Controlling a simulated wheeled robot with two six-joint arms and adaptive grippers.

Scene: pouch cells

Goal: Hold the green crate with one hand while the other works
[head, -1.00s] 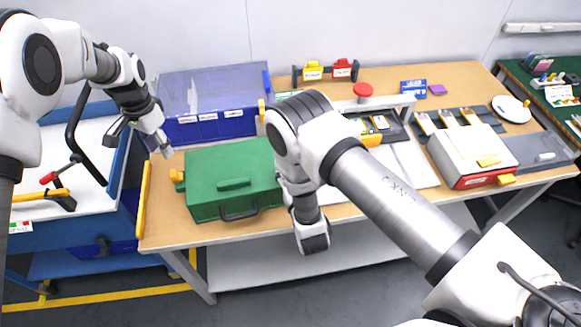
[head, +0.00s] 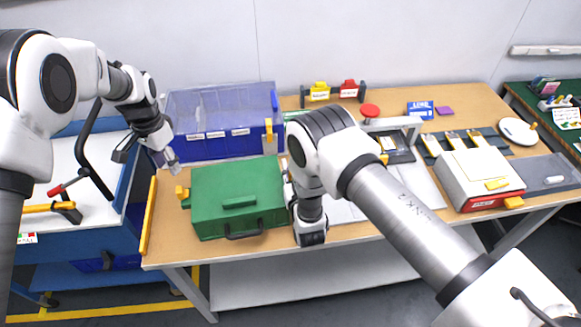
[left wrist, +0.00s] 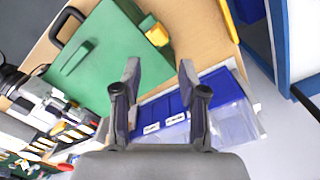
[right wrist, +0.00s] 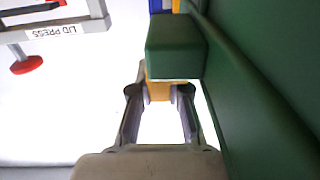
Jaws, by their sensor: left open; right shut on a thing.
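The green crate (head: 238,208), lid shut, sits on the wooden bench left of centre in the head view. It also shows in the left wrist view (left wrist: 90,65). A yellow-tipped side tab (head: 182,192) sticks out at its left, seen too in the left wrist view (left wrist: 157,34). My left gripper (head: 172,165) is open and empty, above the bench beyond that tab. Its fingers (left wrist: 158,75) hold nothing. My right gripper (right wrist: 160,95) is shut on an orange-yellow tab (right wrist: 159,90) beside a green block at the crate's side. In the head view my arm hides these fingers.
A blue bin (head: 215,147) with a clear lid stands behind the crate. A lid press (head: 395,124), a white-and-red machine (head: 480,185) and battery holders stand to the right. A blue cart (head: 90,240) stands left. A narrow bench strip is clear left of the crate.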

